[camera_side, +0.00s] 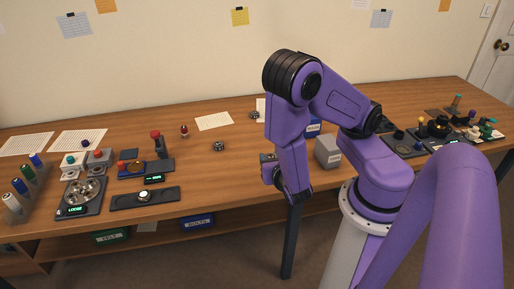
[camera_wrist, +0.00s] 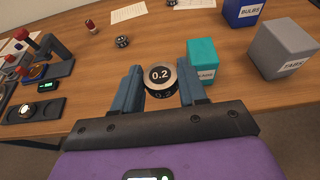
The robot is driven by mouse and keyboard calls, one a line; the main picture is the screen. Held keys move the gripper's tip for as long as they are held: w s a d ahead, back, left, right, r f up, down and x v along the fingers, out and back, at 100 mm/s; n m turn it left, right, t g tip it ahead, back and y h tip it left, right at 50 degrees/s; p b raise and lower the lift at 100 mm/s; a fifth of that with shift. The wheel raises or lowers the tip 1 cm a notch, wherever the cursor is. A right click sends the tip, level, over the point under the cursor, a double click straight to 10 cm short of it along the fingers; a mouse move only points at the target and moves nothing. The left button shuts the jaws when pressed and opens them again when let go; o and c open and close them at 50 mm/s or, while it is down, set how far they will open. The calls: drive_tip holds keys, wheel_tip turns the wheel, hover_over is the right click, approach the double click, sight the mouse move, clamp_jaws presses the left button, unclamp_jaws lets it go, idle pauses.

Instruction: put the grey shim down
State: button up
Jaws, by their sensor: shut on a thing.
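The grey shim (camera_wrist: 160,77) is a small round disc with a black face marked "0.2" in the wrist view. My gripper (camera_wrist: 161,88) is shut on it, with one blue-grey finger on each side. The shim's label faces the wrist camera. In the side view my gripper (camera_side: 268,168) hangs near the table's front edge, right of the workstations. The shim cannot be made out clearly there. Whether it touches anything below cannot be told.
A teal box (camera_wrist: 202,52), a blue "BULBS" box (camera_wrist: 243,13) and a grey box (camera_wrist: 284,48) stand right of my gripper. A black tray (camera_side: 167,196) with a round pad, and a fixture reading "LOOSE" (camera_side: 78,211), lie left. Bare wood lies between.

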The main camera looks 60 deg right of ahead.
drive_tip(key=w+d+f, duration=0.2)
drive_tip(key=w+d, duration=0.1)
drive_tip(key=w, duration=0.4)
hover_over(251, 146)
wheel_tip(251, 146, down, 2)
drive_tip(key=f, duration=0.1)
drive_tip(key=shift+m+h, duration=0.3)
drive_tip(key=shift+w+d+f, duration=0.1)
drive_tip(key=shift+f, duration=3.35)
drive_tip(key=shift+f, duration=0.15)
drive_tip(key=o, duration=1.1)
drive_tip(key=shift+c, duration=0.2)
